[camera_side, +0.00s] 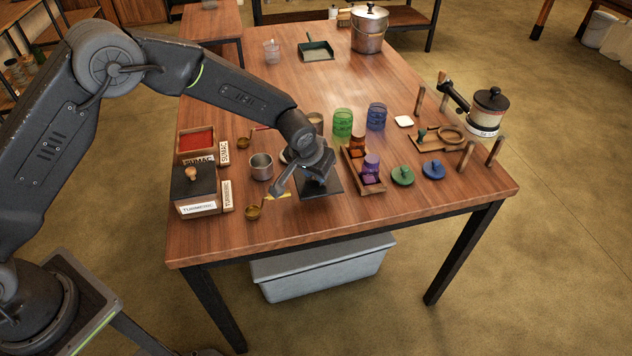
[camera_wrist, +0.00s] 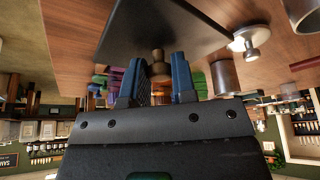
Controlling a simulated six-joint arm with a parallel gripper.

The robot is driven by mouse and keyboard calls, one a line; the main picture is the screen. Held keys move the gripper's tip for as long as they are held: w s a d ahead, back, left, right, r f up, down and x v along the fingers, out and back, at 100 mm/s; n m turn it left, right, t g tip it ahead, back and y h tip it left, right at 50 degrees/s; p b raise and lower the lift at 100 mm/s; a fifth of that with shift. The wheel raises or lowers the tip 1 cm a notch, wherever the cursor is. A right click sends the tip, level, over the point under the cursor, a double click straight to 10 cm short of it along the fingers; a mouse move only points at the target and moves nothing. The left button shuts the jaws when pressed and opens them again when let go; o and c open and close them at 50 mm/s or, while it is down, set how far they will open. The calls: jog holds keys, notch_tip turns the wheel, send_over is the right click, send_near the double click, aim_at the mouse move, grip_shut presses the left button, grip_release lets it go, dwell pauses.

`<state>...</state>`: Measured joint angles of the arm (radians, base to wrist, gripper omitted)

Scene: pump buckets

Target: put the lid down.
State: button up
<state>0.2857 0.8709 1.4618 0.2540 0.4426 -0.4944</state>
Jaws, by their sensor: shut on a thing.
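A black square lid (camera_side: 322,190) is under my gripper (camera_side: 318,178) near the table's front middle. In the wrist view the dark lid (camera_wrist: 190,18) fills the top, and its brass-coloured knob (camera_wrist: 157,62) sits between my blue fingers, which are shut on it. The lid looks about level and very low over the table; I cannot tell whether it touches. The sumac box (camera_side: 196,143) is uncovered and shows red powder, to the left. The turmeric box (camera_side: 193,188) has its dark lid and round knob on.
A steel cup (camera_side: 261,167) and a brass scoop (camera_side: 253,212) are left of the lid. A wooden tray with jars (camera_side: 372,188) is close on its right, then a green lid (camera_side: 402,175) and a blue lid (camera_side: 433,169). The front strip of table is clear.

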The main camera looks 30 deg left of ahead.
aim_at(315, 180)
jog(key=shift+f, duration=1.85)
jog(key=shift+f, duration=0.15)
jog(key=o, duration=0.9)
jog(key=v, duration=1.2)
jog(key=shift+r, duration=0.3)
